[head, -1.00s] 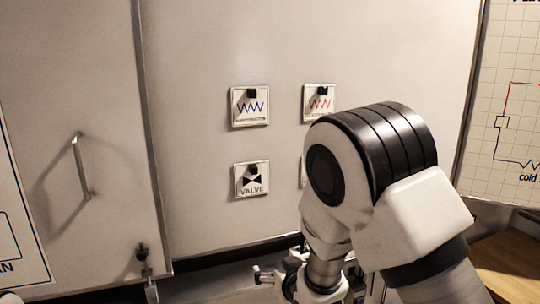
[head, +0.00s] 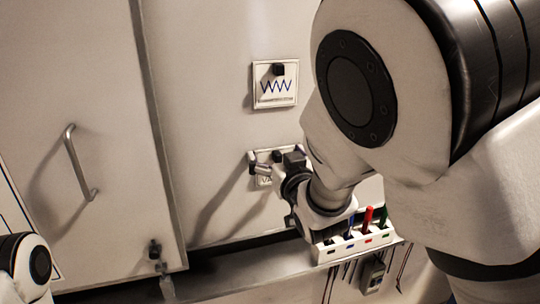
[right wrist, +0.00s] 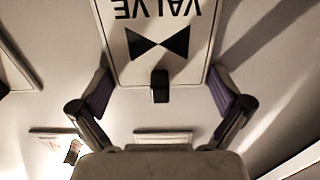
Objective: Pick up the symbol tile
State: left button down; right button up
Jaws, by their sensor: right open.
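A square white tile with a black bow-tie valve symbol and the word VALVE (right wrist: 160,25) is on the pale wall panel; it appears upside down in the right wrist view. A small black knob (right wrist: 160,85) stands at its edge. My right gripper (head: 277,160) is open in front of this tile and hides most of it in the head view. In the right wrist view the fingers (right wrist: 160,98) are on either side of the tile; contact is unclear. My left gripper is out of view.
A white rack (head: 352,247) with several coloured pens sits below my right gripper. A cabinet door with a metal handle (head: 78,162) is at the left. My right arm blocks the right side of the head view. The panel between door and tiles is clear.

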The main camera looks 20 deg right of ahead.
jog(key=shift+s, duration=0.2)
jog(key=shift+s+r, duration=0.15)
jog(key=shift+s, duration=0.05)
jog(key=c, duration=0.3)
jog(key=shift+s, duration=0.1)
jog(key=c, duration=0.5)
jog(key=shift+s+r, duration=0.25)
jog(key=c, duration=0.6)
jog(key=shift+s+r, duration=0.15)
grip_shut()
